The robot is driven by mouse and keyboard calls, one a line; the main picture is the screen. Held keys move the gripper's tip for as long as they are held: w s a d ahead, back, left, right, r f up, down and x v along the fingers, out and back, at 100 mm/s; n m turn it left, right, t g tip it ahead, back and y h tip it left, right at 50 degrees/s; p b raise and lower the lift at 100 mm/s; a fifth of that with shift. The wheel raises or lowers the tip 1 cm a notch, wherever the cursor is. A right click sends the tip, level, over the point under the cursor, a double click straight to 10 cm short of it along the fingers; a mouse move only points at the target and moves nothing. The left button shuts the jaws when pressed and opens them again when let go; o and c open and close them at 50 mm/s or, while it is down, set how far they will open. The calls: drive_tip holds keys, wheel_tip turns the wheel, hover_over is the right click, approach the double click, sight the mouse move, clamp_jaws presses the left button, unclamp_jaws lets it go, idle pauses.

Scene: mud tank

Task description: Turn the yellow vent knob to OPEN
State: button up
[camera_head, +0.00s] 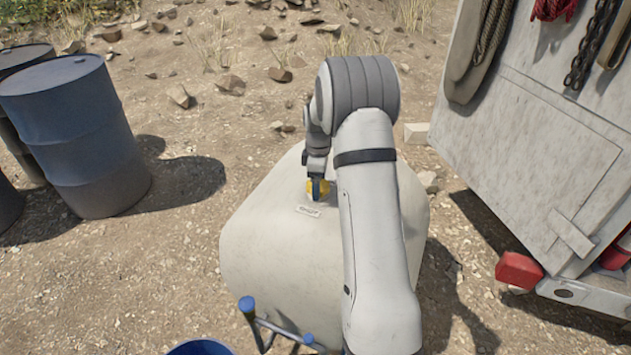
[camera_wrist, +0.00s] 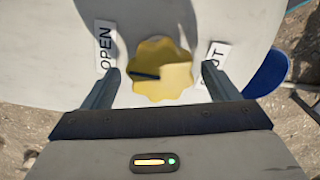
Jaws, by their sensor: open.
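The yellow vent knob (camera_wrist: 168,72) is a scalloped disc on top of the pale tank (camera_head: 258,235). A dark pointer line on it runs from near its middle to its left edge, toward the OPEN label (camera_wrist: 104,46). My gripper (camera_wrist: 162,82) is open, with one finger on each side of the knob and gaps visible between fingers and knob. In the head view my gripper (camera_head: 317,185) is down at the knob (camera_head: 319,188); a label (camera_head: 309,211) lies in front of it.
Blue drums (camera_head: 75,135) stand at the left. A pale cabinet or trailer (camera_head: 545,140) with hanging ropes and chain is at the right. A blue-capped handle frame (camera_head: 270,325) is at the tank's front, by a blue container (camera_head: 200,348). Stones lie on the ground behind.

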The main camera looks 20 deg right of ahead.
wheel_tip(320, 180, up, 7)
drive_tip(key=shift+f, duration=0.1)
drive_tip(key=shift+r, duration=0.55)
drive_tip(key=shift+r, duration=0.1)
drive_tip(key=s+a+r+m+t+p, duration=0.1)
drive_tip(key=s+a+r+m, duration=0.3)
drive_tip(key=s, duration=0.3)
drive_tip(key=s+a+r+m+p, duration=0.1)
drive_tip(key=s+a+r, duration=0.3)
drive_tip(key=s+r, duration=0.2)
drive_tip(key=s+a+m, duration=0.2)
drive_tip(key=s+m, duration=0.1)
drive_tip(key=s, duration=0.6)
drive_tip(key=s+a+m+t+p, duration=0.1)
drive_tip(key=s+a+m, duration=0.2)
drive_tip(key=s, duration=0.7)
drive_tip(key=shift+s+a+r+m+t, duration=0.25)
drive_tip(key=shift+r+m+t, duration=0.1)
drive_tip(key=shift+m, duration=0.25)
